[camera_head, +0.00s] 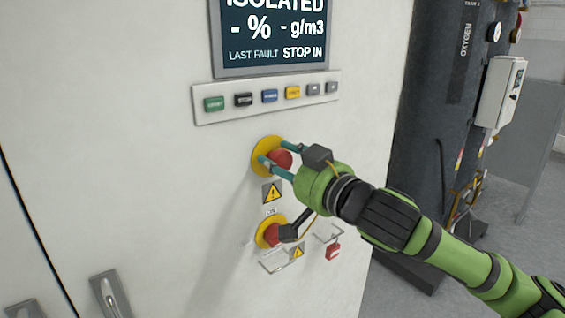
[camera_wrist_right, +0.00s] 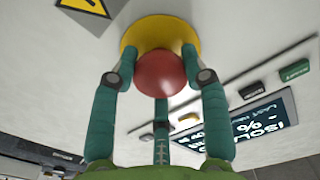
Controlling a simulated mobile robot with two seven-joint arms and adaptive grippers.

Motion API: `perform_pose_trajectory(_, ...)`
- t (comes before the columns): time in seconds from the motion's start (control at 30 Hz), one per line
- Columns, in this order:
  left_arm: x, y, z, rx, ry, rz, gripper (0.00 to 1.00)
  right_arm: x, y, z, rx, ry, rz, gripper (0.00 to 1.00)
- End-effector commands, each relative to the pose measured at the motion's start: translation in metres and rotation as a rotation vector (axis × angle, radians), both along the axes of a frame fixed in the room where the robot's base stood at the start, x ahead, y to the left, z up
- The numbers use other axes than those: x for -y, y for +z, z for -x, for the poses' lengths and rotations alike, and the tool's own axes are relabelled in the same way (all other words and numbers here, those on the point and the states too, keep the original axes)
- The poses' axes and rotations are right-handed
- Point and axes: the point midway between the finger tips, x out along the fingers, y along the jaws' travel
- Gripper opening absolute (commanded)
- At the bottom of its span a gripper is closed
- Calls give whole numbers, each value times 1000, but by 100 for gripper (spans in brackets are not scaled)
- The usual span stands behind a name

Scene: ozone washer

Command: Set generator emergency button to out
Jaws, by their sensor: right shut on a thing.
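The red mushroom-shaped emergency button (camera_head: 281,158) sits on a round yellow plate (camera_head: 260,158) on the white cabinet front, below the row of small buttons. My right gripper (camera_head: 274,153) has its teal fingers around this button. In the right wrist view the red button (camera_wrist_right: 160,74) lies between the fingers of the right gripper (camera_wrist_right: 163,80), in front of its yellow plate (camera_wrist_right: 140,30). The fingers are closed in on its sides. My left gripper is in neither view.
A display (camera_head: 270,35) reads ISOLATED and LAST FAULT STOP IN. Below the upper button are a warning label (camera_head: 272,193) and a red and yellow rotary switch (camera_head: 270,234) with a dark handle. A dark oxygen tank (camera_head: 440,110) stands at right.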

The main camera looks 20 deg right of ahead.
Motion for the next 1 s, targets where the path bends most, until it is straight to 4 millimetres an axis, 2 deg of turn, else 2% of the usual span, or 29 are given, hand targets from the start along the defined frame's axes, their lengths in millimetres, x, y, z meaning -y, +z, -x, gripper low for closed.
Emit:
perform_pose_trajectory(0.2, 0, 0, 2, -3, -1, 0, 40, 0, 3, 1, 7, 0, -1, 0)
perform_pose_trajectory(0.23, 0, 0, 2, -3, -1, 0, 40, 0, 3, 1, 7, 0, -1, 57)
perform_pose_trajectory(0.27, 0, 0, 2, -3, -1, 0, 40, 0, 3, 1, 8, -1, -1, 69)
perform_pose_trajectory(0.67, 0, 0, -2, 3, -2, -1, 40, 0, 4, 0, 3, -1, 1, 70)
perform_pose_trajectory(0.77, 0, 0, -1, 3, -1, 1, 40, 0, 16, 0, 7, 0, -1, 70)
perform_pose_trajectory(1.0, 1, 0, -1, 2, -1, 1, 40, 0, 68, 2, 24, 2, -4, 70)
